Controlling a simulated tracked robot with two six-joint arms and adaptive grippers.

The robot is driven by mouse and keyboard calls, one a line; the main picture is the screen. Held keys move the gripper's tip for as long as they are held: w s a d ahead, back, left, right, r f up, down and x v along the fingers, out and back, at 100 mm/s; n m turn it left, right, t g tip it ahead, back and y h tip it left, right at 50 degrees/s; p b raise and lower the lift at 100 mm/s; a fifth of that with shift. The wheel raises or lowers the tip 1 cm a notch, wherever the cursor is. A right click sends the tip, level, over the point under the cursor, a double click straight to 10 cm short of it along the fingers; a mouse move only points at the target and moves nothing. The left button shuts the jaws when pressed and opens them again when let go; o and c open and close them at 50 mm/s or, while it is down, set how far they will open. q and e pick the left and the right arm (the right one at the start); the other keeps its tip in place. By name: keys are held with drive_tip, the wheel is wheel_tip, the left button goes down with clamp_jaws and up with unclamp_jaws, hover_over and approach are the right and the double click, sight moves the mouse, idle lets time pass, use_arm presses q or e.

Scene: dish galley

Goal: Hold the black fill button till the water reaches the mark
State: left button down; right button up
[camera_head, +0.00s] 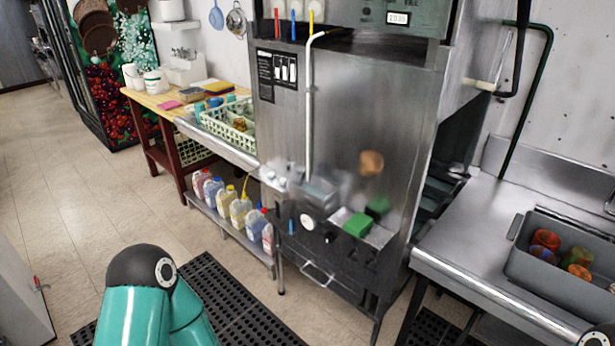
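A tall steel dish machine (345,120) stands in the middle of the view. On its lower front is a round white dial (307,222). A small dark round spot (328,237) sits just right of the dial; it may be the black fill button, but it is too small to be sure. A green block (357,225) is to its right. I cannot make out water or a fill mark. My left arm shows at the bottom left, but its gripper is out of view. My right gripper is not in view either.
Several detergent jugs (240,212) stand on a low shelf left of the machine. A pale green rack (228,122) sits on the counter above. A grey tub (520,262) with cups rests on the right counter (470,235). A black mat (235,305) covers the floor in front.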

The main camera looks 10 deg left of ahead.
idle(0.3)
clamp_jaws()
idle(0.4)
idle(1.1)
